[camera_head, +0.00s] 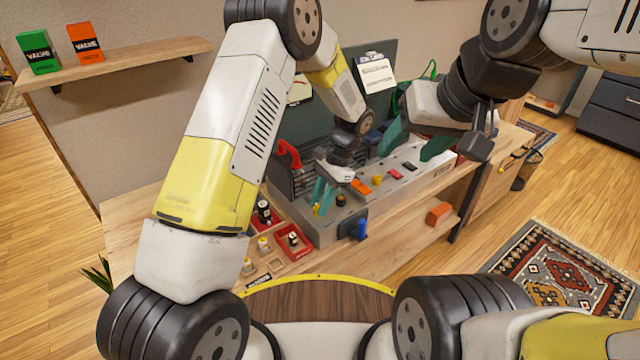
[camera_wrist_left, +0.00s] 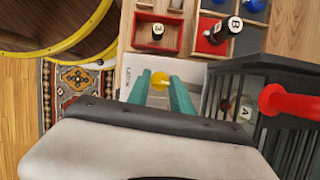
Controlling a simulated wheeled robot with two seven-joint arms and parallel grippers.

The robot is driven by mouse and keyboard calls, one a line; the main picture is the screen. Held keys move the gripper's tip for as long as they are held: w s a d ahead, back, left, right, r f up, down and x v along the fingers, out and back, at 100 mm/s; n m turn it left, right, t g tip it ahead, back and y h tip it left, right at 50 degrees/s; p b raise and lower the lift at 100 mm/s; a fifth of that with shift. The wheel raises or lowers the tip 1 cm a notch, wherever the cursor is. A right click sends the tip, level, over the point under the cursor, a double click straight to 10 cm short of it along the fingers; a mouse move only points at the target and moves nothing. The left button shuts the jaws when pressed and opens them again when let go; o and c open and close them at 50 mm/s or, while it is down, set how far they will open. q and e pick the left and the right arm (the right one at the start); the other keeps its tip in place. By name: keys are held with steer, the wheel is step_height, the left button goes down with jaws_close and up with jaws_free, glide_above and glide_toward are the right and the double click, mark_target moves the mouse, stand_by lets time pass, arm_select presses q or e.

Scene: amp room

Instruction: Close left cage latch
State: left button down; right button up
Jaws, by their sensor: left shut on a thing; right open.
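The cage (camera_wrist_left: 292,110) is a dark barred box with a red handle (camera_wrist_left: 290,102) at the right of the left wrist view. The handle also shows in the head view (camera_head: 288,154). Beside the cage is a pale plate with lettering (camera_wrist_left: 126,82) and a yellow latch knob (camera_wrist_left: 160,80). My left gripper (camera_head: 320,205) has its teal fingers pointing down at the knob, one on each side, shut on it. The knob's base is partly hidden. My right gripper (camera_head: 415,145) is open and empty above the grey panel.
The grey panel (camera_head: 410,180) carries coloured switches. Red trays with small bottles (camera_head: 290,240) lie left of it on the wooden bench. A blue knob (camera_head: 361,229) sticks out at the panel's front. An orange block (camera_head: 439,213) is on a lower ledge.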

arm_select(q)
steer(key=shift+n, duration=0.6)
steer(key=c, duration=1.1)
jaws_free()
steer(key=shift+r, duration=0.1)
steer(key=v, duration=0.7)
steer(key=shift+w+r, duration=0.25)
steer(key=shift+r, duration=0.1)
